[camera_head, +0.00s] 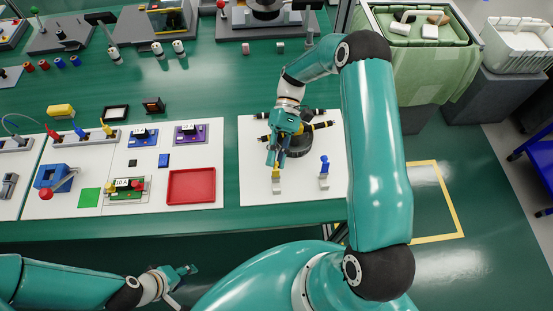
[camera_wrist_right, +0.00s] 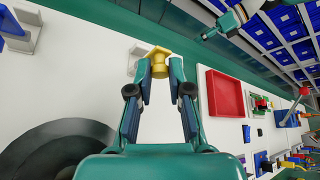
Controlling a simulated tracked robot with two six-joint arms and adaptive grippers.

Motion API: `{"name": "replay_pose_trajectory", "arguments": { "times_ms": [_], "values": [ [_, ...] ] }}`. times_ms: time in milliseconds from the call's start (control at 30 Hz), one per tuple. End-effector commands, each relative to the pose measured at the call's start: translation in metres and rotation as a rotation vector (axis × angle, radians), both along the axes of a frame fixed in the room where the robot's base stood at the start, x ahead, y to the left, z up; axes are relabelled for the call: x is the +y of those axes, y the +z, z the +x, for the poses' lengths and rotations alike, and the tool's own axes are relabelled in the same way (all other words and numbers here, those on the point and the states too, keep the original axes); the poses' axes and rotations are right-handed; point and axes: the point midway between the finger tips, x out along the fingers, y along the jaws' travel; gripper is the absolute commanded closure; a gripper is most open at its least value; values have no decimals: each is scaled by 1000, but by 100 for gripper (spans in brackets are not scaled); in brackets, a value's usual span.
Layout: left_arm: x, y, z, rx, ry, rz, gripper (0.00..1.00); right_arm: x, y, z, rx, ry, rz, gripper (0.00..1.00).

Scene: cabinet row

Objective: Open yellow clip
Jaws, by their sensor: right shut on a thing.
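The yellow clip (camera_head: 276,174) stands on a small light base near the front of the white mat (camera_head: 258,194). In the right wrist view the yellow clip (camera_wrist_right: 158,52) sits between the two fingertips of my right gripper (camera_wrist_right: 160,70), which is shut on it. In the head view my right gripper (camera_head: 274,158) reaches down over the clip and partly hides it. My left gripper (camera_head: 187,271) hangs low in front of the table, away from the clip; its finger opening is unclear.
A blue clip (camera_head: 324,162) on a similar base stands to the right. A dark round part (camera_head: 300,146) with black and yellow rods lies behind my right gripper. A red tray (camera_head: 191,186) and a panel with switches lie left.

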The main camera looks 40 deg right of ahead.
Motion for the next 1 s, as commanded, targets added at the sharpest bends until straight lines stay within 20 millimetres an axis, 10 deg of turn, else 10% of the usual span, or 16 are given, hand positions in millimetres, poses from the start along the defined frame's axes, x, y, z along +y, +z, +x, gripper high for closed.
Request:
{"name": "replay_pose_trajectory", "arguments": {
  "times_ms": [533,567,700,1000],
  "values": [
    [0,-3,0,0,0,0,60,-3,-1,3,18,-3,8,100],
    [0,-3,0,0,0,0,60,-3,-1,3,17,-4,8,78],
    [0,-3,0,0,0,0,60,-2,-1,2,19,-2,10,55],
    [0,-2,0,0,0,0,60,-2,-1,2,21,-1,12,55]
  ]
}}
